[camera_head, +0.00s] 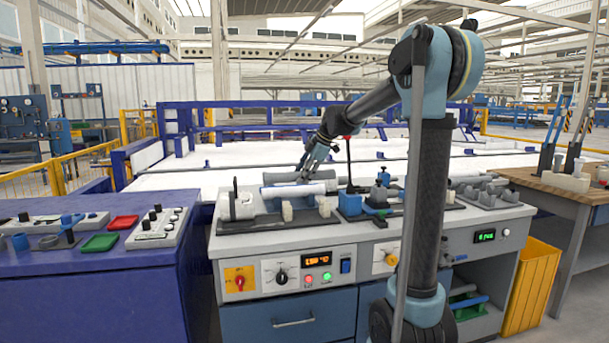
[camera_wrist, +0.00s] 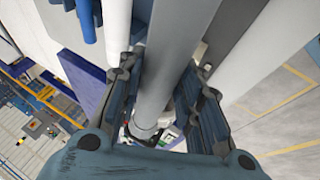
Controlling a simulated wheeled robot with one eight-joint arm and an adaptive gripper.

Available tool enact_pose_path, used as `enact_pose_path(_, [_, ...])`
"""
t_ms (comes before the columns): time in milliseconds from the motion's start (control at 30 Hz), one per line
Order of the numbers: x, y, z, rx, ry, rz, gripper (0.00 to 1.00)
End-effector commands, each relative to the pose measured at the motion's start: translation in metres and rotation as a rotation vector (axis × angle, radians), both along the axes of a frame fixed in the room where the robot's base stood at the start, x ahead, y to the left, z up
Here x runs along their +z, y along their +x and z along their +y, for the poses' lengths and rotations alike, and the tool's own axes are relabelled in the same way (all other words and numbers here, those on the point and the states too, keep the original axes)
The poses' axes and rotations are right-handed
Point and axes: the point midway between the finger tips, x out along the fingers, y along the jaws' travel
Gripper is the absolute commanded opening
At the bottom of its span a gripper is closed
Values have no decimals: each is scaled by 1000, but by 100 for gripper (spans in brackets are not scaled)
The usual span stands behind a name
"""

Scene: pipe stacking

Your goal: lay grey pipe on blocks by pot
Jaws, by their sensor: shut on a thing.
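In the wrist view a long grey pipe (camera_wrist: 177,60) runs between the two fingers of my gripper (camera_wrist: 160,85), which is shut on it. In the head view my gripper (camera_head: 307,174) is over the workbench, with the grey pipe (camera_head: 284,177) at its fingertips. The pipe lies roughly level, behind a whitish pipe (camera_head: 293,190). Pale blocks (camera_head: 287,210) stand on a dark plate (camera_head: 300,229) in front of the pipes; another block (camera_head: 324,207) is to the right. I cannot clearly make out a pot or tell whether the grey pipe touches anything below.
A white fixture (camera_head: 242,206) stands left of the blocks. A blue block (camera_head: 349,204) and a blue-topped device (camera_head: 381,190) stand to the right. A thin dark post (camera_head: 348,163) rises close to my gripper. A blue control desk (camera_head: 90,263) is at the left.

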Motion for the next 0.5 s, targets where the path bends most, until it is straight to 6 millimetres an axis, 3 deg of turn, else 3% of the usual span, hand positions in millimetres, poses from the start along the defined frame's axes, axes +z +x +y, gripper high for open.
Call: enact_pose_path(500, [-49, 1, -2, -4, 0, 1, 6])
